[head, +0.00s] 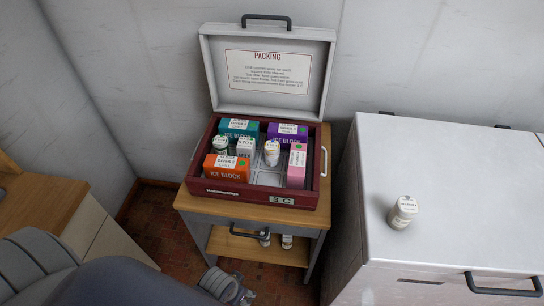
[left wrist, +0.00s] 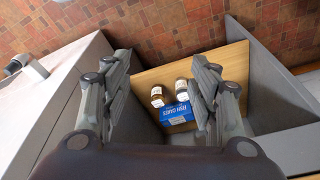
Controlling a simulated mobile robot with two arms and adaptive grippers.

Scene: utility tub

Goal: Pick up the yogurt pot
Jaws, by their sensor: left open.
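A small white lidded pot (head: 402,212) stands upright on the white cabinet top at the right of the head view; its label is too small to read. Other white-topped containers stand in the open cool box (head: 250,196), and I cannot tell which container is the yogurt pot. My left gripper (head: 232,288) is low at the bottom of the head view, in front of the wooden stand and apart from these containers. In the left wrist view its two fingers (left wrist: 161,62) are spread apart with nothing held between them. My right gripper is not in view.
Orange, teal, purple and pink blocks fill the box's edges; its lid (head: 268,72) stands open. The stand's lower shelf (head: 243,248) holds jars. The left wrist view shows two jars and a blue fish cakes box (left wrist: 177,113). The cabinet top (head: 455,180) is mostly clear.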

